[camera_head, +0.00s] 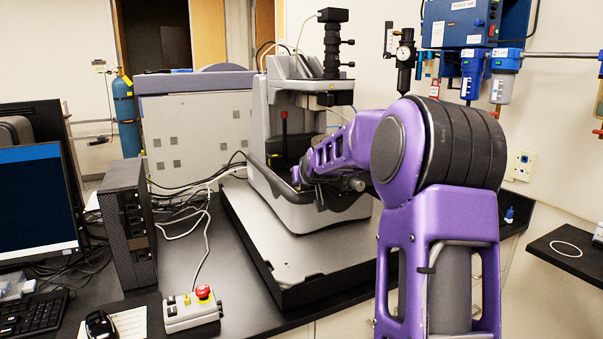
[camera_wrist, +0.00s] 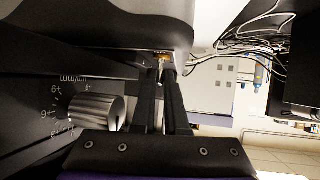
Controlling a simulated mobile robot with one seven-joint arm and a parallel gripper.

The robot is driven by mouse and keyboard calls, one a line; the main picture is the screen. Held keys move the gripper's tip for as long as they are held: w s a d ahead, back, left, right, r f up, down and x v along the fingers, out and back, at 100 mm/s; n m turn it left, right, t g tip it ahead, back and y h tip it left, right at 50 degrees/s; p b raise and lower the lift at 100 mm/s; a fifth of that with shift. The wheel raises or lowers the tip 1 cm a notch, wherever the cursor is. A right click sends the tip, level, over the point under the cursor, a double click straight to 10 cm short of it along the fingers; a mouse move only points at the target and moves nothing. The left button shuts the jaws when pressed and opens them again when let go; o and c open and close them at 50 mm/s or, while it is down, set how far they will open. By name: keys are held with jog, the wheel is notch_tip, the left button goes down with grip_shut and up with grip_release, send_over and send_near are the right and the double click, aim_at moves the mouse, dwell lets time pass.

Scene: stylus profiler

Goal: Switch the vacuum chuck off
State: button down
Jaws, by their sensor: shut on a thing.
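The stylus profiler (camera_head: 262,100) stands on a grey slab on the bench in the head view. My arm reaches across its front, and my gripper (camera_head: 298,178) is at its lower front, mostly hidden behind my own wrist. In the wrist view my gripper's two dark fingers (camera_wrist: 164,74) are close together, with their tips under the rounded edge of the machine's housing. A small brass-coloured part (camera_wrist: 162,58), apparently a switch, shows right at the fingertips, and the fingers are shut on it. Its lever and its on or off position are hidden.
A metal knob (camera_wrist: 96,112) with a numbered dial sits left of the fingers in the wrist view. A control box with a red stop button (camera_head: 203,291) lies on the bench. A dark computer tower (camera_head: 128,225) and loose cables are left of the machine.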

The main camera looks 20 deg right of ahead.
jog(key=shift+w+g, duration=0.15)
jog(key=shift+g, duration=0.35)
jog(key=c, duration=0.9)
grip_release()
jog(key=shift+r, duration=0.1)
